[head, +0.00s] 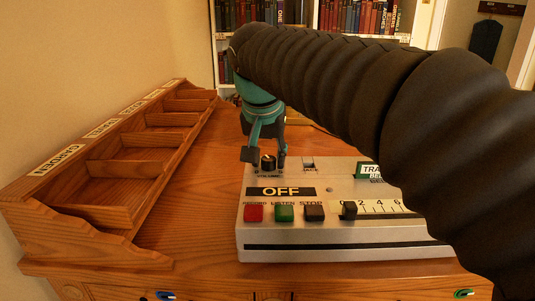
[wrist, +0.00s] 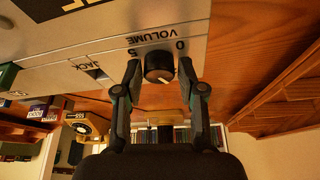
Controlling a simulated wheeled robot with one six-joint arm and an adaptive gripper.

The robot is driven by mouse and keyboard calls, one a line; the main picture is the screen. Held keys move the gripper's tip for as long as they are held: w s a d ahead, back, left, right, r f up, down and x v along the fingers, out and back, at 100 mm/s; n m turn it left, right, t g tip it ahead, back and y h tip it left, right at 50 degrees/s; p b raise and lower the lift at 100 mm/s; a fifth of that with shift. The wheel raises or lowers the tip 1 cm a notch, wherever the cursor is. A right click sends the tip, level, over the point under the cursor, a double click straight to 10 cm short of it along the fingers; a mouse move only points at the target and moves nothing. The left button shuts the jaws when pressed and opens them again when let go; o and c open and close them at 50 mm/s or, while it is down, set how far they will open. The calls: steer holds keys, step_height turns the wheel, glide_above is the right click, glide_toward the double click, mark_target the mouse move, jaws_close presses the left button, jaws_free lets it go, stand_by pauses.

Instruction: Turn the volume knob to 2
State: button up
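The volume knob (head: 268,163) is a small dark round knob at the back left of the grey device (head: 340,240). In the wrist view the knob (wrist: 159,66) stands between my two fingertips, beside the word VOLUME, with 0 and 5 printed on either side. A pale mark shows on its edge, but I cannot tell which value it points at. My gripper (head: 266,157) is open, reaching down from above with one finger on each side of the knob. In the wrist view my gripper (wrist: 159,72) shows narrow gaps beside the knob.
The device also has an OFF display (head: 281,191), a red button (head: 253,213), a green button (head: 284,213), a dark stop button (head: 314,213) and a slider (head: 349,210). A wooden compartment rack (head: 75,212) stands to the left. My arm hides the device's right side.

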steer(key=shift+o, duration=0.6)
steer(key=shift+r, duration=0.25)
steer(key=v, duration=1.1)
steer(key=shift+r, duration=0.2)
steer(key=shift+s, duration=0.15)
